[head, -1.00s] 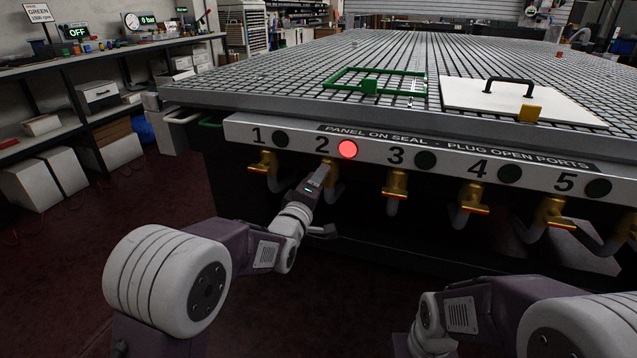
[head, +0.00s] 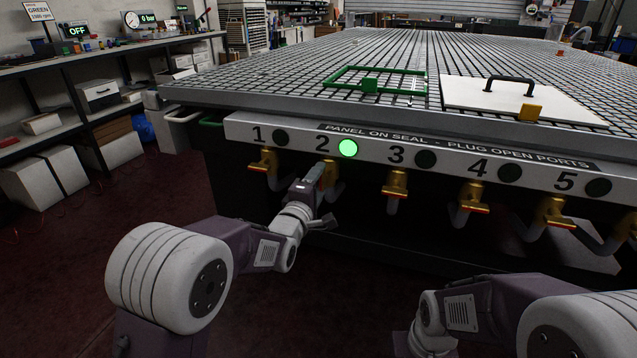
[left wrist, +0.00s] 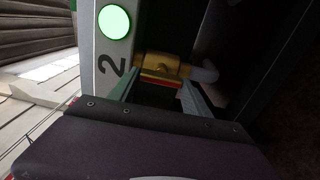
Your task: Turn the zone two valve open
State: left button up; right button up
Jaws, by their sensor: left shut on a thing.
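The zone two valve (head: 330,171) is brass and sits under the number 2 on the white front panel. Its lamp (head: 348,148) glows green. My left gripper (head: 321,178) is at this valve from below and in front, hiding part of it. In the left wrist view the brass valve body (left wrist: 165,66) lies crosswise, with its red-edged handle (left wrist: 160,81) between my two fingers. My left gripper is shut on the handle. My right arm shows low on the right in the head view, but its fingertips do not show.
Neighbouring brass valves 1 (head: 263,162) and 3 (head: 395,183) hang close on either side, with pipes below. The grid table top (head: 300,82) overhangs them. A green frame (head: 372,80) and a white board (head: 520,100) lie on it.

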pick_arm(q)
jog(key=o, duration=1.4)
jog(key=shift+c, duration=0.2)
jog(key=v, duration=0.9)
